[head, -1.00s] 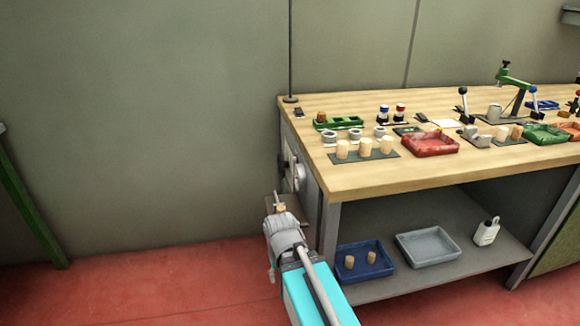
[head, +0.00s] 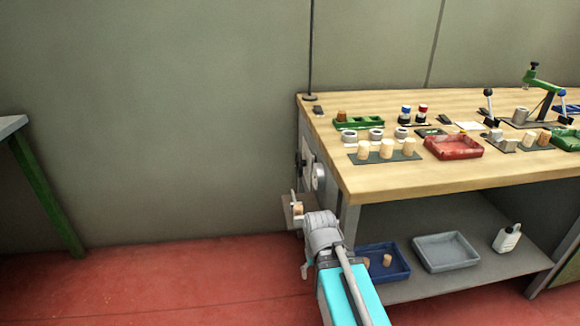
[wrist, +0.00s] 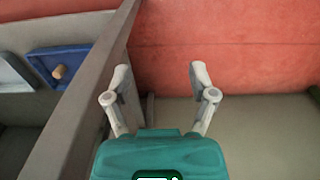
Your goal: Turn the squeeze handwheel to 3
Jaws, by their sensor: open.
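On the bench's left end face, a pale round part (head: 318,177) shows edge-on beside a light panel. It may be the squeeze handwheel, but its marks and setting cannot be read. Below it, a small ledge (head: 291,212) juts out with a pale cork-coloured piece (head: 298,209) on it. My gripper shows in the wrist view (wrist: 159,74), open and empty, with two pale fingers apart over red floor beside a grey bench part. In the head view my arm's end hangs just in front of the bench's left end, below the round part. The handwheel is not seen in the wrist view.
The wooden bench top (head: 400,180) holds stoppers, a red tray (head: 452,147) and a green tray (head: 366,124). The lower shelf carries a blue tray (head: 402,273) and a grey tray (head: 446,252). Another table (head: 12,124) stands far left. The floor between is clear.

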